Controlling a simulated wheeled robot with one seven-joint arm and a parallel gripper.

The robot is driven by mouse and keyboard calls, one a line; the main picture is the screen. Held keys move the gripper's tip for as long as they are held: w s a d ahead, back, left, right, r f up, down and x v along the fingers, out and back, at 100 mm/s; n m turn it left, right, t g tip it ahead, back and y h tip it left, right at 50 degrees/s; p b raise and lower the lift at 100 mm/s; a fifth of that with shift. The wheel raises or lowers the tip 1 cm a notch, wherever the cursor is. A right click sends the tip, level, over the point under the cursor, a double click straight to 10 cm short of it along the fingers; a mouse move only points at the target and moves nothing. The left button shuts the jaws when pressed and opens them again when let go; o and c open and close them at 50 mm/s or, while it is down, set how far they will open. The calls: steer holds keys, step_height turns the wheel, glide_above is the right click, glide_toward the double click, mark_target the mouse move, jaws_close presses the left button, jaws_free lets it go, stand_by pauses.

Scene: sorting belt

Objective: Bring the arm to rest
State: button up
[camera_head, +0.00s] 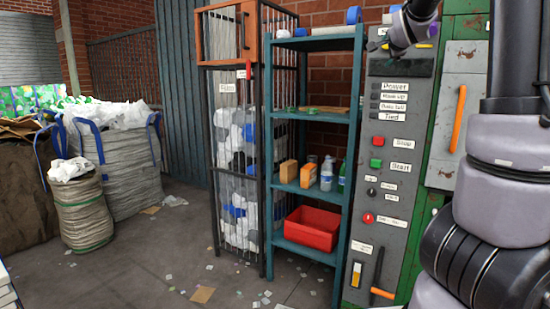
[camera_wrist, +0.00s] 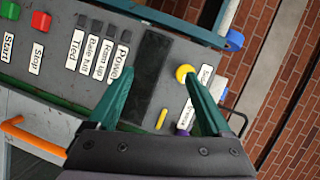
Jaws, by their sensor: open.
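My gripper (camera_wrist: 159,74) shows in the wrist view with its two green fingers spread apart and nothing between them. Behind the fingers is the grey control panel (camera_wrist: 60,65), with a dark display strip in the gap. A yellow knob (camera_wrist: 184,73) shows close to the right fingertip in the picture; I cannot tell whether they touch. In the head view, a dark end part of my arm is at the top, in front of the upper part of the control panel (camera_head: 378,215). My larger arm links fill the right side.
A teal shelf (camera_head: 315,116) stands left of the panel, holding bottles, orange boxes and a red bin (camera_head: 312,228). A wire cage (camera_head: 240,72) of bottles stands beside it. Filled sacks (camera_head: 80,215) are at the left. The floor between has scattered scraps.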

steer(key=s+a+f+n+g+y, duration=0.2)
steer(key=s+a+f+n+g, duration=0.1)
steer(key=s, duration=0.9)
steer(key=s+a+f+n+g+y, duration=0.2)
steer(key=s+a+f+n, duration=0.4)
steer(key=s, duration=0.6)
steer(key=s+a+f+n+g+y, duration=0.1)
steer(key=s+a+f+n+g, duration=0.2)
steer(key=s+a+f, duration=0.4)
steer(key=s+f+n, duration=0.1)
steer(key=s, duration=0.4)
steer(key=shift+s+a+n+g+y, duration=0.15)
steer(key=shift+s+n+g+y, duration=0.15)
steer(key=shift+s+y, duration=0.1)
steer(key=shift+f, duration=0.1)
